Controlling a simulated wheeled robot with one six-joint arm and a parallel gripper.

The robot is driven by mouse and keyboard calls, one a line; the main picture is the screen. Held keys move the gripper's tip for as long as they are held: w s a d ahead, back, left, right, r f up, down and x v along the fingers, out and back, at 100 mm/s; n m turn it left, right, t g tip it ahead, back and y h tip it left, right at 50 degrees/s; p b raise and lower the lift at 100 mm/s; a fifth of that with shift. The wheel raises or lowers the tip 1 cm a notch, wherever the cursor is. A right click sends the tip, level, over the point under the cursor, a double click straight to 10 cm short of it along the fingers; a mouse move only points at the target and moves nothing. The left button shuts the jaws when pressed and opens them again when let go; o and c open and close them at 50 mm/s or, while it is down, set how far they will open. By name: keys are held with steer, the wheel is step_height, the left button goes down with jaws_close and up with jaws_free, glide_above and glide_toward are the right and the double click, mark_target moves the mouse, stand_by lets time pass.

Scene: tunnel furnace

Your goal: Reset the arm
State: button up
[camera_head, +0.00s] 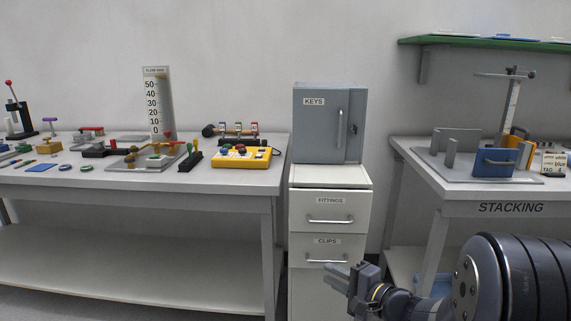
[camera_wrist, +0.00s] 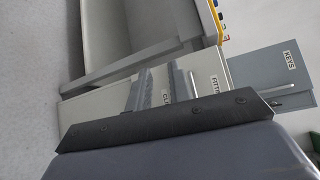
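My gripper (camera_head: 338,279) is at the lower middle right of the head view, in front of the drawer cabinet's lower part. My arm reaches to it from the right edge. No object shows in the gripper. In the head view the fingers are small and seen at an angle, so their gap is unclear. In the wrist view two grey fingers (camera_wrist: 158,88) run side by side in front of the drawers, above a dark bar of the gripper body. The wrist view is turned on its side.
The drawer cabinet (camera_head: 330,247) has shut drawers labelled FITTINGS and CLIPS. A grey KEYS box (camera_head: 319,130) stands on it, shut. A workbench (camera_head: 200,182) with several fixtures stands left. A STACKING table (camera_head: 426,173) with a blue plate (camera_head: 494,162) stands right. A green shelf (camera_head: 480,42) hangs above.

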steer(key=s+d+r+n+g+p, duration=0.1)
steer(key=s+d, duration=0.4)
steer(key=s, duration=0.5)
steer(key=shift+d+r+p, duration=0.2)
steer(key=shift+r+p, duration=0.1)
steer(key=shift+p, duration=0.1)
